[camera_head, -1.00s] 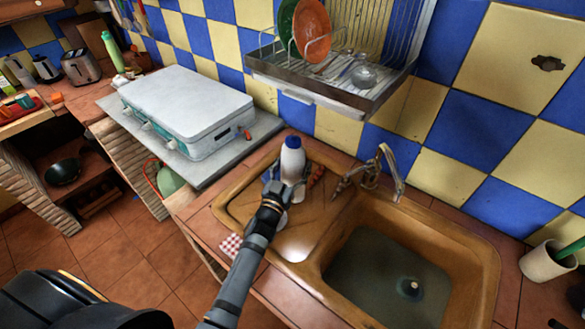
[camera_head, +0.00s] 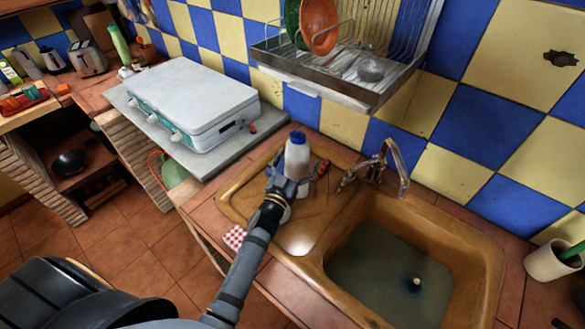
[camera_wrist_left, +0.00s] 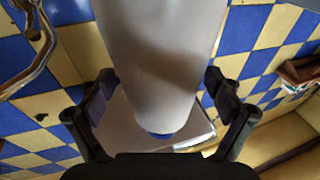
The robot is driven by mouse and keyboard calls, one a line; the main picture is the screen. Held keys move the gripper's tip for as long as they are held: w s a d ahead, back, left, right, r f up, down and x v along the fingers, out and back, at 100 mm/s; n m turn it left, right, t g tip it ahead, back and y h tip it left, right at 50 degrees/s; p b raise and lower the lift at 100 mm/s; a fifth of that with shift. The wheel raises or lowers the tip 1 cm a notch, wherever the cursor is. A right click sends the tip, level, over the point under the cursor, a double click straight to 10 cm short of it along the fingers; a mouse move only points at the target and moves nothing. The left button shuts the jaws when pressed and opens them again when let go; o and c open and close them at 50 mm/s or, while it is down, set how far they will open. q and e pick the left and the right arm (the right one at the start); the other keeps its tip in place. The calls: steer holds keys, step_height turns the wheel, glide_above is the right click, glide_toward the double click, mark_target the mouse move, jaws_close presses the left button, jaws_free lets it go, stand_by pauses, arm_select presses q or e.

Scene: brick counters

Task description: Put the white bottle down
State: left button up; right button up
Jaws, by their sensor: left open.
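The white bottle (camera_head: 297,158) with a blue cap stands upright on the drainboard (camera_head: 240,203) of the brown sink. My left gripper (camera_head: 288,187) is at the bottle's near side, and its fingers partly hide the lower part. In the left wrist view the bottle (camera_wrist_left: 160,60) fills the middle, between the two spread fingers of my left gripper (camera_wrist_left: 162,103). A gap shows beside each finger, so the jaws are open around the bottle. My right gripper is not in view.
The sink basin (camera_head: 390,262) and tap (camera_head: 380,170) are to the right. A dish rack (camera_head: 340,75) hangs above on the tiled wall. A grey-white case-like stove (camera_head: 190,100) is on the left counter. A red object (camera_head: 321,168) lies beside the bottle.

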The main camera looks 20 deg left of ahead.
arm_select(q)
steer(key=s+f+b, duration=0.2)
steer(key=s, duration=0.9)
steer(key=shift+s+a, duration=0.4)
steer(key=shift+a, duration=0.05)
